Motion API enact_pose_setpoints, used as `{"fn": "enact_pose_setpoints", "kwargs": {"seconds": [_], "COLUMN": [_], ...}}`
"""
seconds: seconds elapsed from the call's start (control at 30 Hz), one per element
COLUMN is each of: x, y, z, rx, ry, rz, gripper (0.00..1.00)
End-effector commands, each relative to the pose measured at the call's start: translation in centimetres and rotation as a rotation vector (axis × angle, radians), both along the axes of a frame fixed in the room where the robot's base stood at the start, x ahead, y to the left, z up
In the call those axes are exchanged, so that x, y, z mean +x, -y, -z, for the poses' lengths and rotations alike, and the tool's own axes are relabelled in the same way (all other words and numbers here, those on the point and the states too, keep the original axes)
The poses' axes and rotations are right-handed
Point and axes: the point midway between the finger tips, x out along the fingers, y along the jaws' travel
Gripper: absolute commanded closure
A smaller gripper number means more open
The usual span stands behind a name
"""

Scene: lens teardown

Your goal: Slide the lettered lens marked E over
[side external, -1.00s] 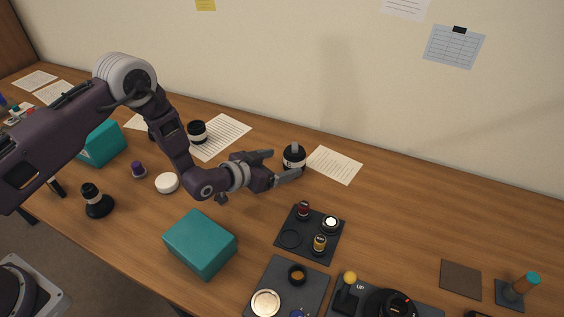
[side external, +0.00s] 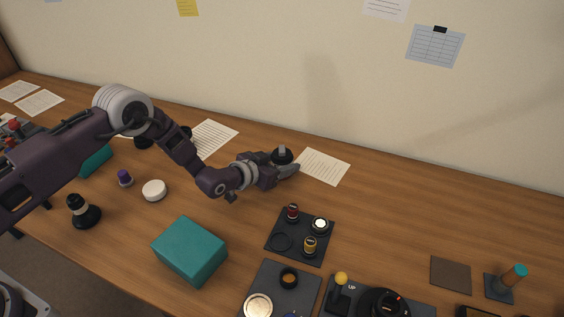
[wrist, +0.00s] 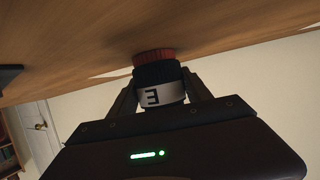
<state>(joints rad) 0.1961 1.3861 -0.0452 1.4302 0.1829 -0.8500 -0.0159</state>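The lens marked E is a black cylinder with a white band bearing a black letter E (wrist: 160,96) and a red ring at its table end in the wrist view. In the side view the black lens (side external: 283,156) stands on the table at the back, partly covered by my gripper. My gripper (side external: 284,161) is low over the table with one finger on each side of the lens. In the wrist view the fingers of my gripper (wrist: 162,85) lie close along both sides of the lens. Whether they press on it is not clear.
A printed sheet (side external: 323,166) lies just right of the lens. A dark tray with small parts (side external: 285,253) and a teal box (side external: 189,250) are nearer the front. A white disc (side external: 154,190) lies to the left. The table right of the sheet is clear.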

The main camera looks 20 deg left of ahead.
Motion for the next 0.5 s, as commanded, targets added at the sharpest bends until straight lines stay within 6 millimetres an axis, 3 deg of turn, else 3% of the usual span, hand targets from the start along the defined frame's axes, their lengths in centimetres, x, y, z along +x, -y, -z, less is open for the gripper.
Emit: {"fn": "enact_pose_setpoints", "kwargs": {"seconds": [0.03, 0.2, 0.5], "x": [0.0, 0.0, 0.1], "y": [0.0, 0.0, -1.1], "z": [0.0, 0.0, 0.0], "rx": [0.000, 0.000, 0.002], "ry": [0.000, 0.000, 0.001], "rz": [0.000, 0.000, -0.002], "gripper": [0.70, 1.00, 1.00]}}
